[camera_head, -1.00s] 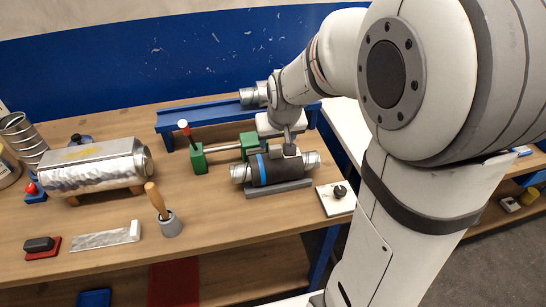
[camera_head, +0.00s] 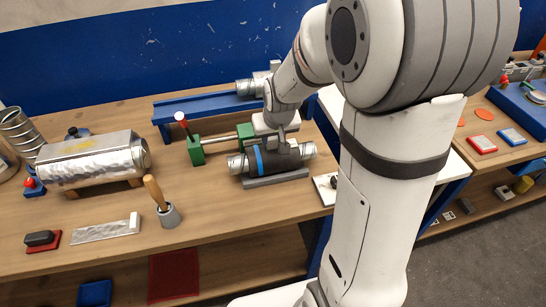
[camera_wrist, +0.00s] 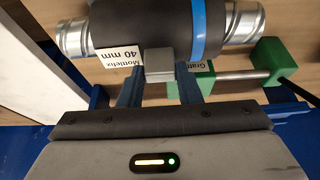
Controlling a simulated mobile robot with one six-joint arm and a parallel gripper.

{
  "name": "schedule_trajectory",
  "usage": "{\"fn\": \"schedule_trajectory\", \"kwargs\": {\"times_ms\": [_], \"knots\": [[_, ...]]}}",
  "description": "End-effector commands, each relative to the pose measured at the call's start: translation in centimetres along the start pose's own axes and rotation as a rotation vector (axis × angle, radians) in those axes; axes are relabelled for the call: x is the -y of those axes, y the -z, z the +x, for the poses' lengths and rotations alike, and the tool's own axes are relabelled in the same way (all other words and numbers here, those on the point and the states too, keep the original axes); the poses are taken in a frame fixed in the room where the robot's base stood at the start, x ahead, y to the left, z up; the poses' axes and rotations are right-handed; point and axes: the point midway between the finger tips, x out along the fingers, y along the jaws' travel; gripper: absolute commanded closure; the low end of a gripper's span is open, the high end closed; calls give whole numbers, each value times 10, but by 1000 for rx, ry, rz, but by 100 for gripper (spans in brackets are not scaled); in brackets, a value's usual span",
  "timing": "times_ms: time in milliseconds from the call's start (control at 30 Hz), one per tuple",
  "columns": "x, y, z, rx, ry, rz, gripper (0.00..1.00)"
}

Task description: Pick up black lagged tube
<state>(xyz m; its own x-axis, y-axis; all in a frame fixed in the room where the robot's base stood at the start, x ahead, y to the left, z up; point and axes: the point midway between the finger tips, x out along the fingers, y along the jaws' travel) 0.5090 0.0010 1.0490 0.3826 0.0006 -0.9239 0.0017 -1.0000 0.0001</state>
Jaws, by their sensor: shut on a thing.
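The black lagged tube (camera_head: 272,160) has bare metal ends and a blue band. In the head view it is level, over a grey rest (camera_head: 276,180) on the wooden bench. I cannot tell whether it still touches the rest. My gripper (camera_head: 282,142) reaches down from above and is shut on the tube near its middle. In the wrist view the tube (camera_wrist: 173,22) runs across the top, with my gripper (camera_wrist: 160,72) against it. A white label reading 40 mm shows beside the fingers. The fingertip contact is partly hidden.
A green clamp (camera_head: 196,151) with a red-topped handle stands just behind the tube. A blue rail (camera_head: 200,105) carries a metal tube behind that.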

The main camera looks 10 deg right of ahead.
Motion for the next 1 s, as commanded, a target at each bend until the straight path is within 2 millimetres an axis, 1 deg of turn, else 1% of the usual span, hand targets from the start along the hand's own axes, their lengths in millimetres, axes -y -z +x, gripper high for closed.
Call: {"fn": "schedule_trajectory", "kwargs": {"times_ms": [33,233,733,867,1000], "knots": [[0,0,0,0,0,0,83],[0,0,0,0,0,1,99],[-1,2,-3,-3,0,1,100],[-1,9,-18,-7,-1,1,100],[-1,20,-44,-9,-1,2,100]]}}
